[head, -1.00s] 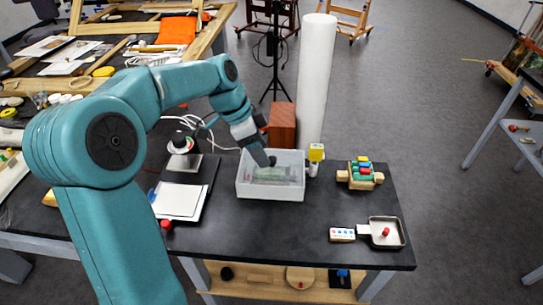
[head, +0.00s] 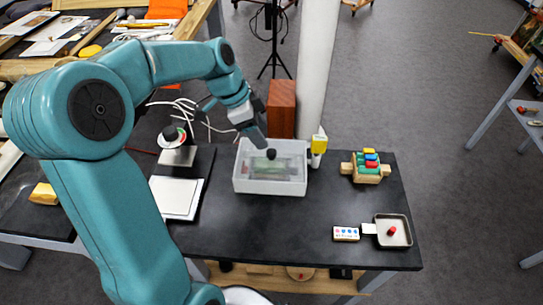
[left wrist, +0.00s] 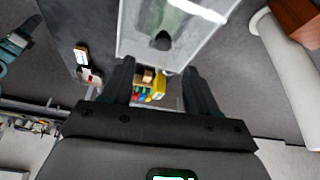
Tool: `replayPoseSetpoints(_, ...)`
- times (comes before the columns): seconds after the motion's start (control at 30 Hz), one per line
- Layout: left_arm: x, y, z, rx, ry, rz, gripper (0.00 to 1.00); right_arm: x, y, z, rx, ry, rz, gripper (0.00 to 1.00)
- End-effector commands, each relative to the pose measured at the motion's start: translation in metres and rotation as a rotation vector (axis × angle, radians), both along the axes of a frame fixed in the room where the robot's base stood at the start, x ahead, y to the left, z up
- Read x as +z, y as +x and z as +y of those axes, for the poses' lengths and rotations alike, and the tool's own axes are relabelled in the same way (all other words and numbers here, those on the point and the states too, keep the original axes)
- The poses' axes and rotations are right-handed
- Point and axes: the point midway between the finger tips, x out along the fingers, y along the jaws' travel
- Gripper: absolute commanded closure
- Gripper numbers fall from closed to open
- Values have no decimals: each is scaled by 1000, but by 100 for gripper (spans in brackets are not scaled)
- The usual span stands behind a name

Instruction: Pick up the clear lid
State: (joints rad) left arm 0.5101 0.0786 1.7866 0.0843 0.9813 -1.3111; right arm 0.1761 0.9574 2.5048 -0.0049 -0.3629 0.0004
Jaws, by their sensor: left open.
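The clear lid (head: 289,167) lies on a white translucent bin (head: 270,187) on the black table. A dark round knob (head: 271,154) stands up from the lid's middle. Something greenish shows dimly through it. My left gripper (head: 260,144) is above the bin's back left part, just left of the knob and apart from it. In the left wrist view, the open fingers (left wrist: 163,88) have nothing between them, and the lid (left wrist: 175,18) with its knob (left wrist: 161,41) shows beyond them.
A crate of coloured pieces (head: 366,167) and a small tray (head: 394,243) are further right. The table's front middle is clear.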

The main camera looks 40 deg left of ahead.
Motion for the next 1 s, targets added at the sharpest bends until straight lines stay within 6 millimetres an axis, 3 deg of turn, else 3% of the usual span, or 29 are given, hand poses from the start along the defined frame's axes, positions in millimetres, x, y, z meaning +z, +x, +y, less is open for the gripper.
replayPoseSetpoints(0.1,-19,5,-6,-2,-1,2,41,2,0,0,0,0,0,57)
replayPoseSetpoints(0.33,-36,11,-8,-2,-1,2,41,5,0,0,0,0,0,57)
replayPoseSetpoints(0.6,-74,23,-12,-1,-1,1,41,13,0,0,0,0,0,57)
replayPoseSetpoints(0.87,-79,25,-13,0,1,-1,41,13,0,0,0,0,0,57)
replayPoseSetpoints(0.9,-78,25,-13,0,1,-1,47,13,0,0,0,0,0,57)
replayPoseSetpoints(1.0,-78,25,-13,0,1,-1,80,13,0,0,0,0,0,57)
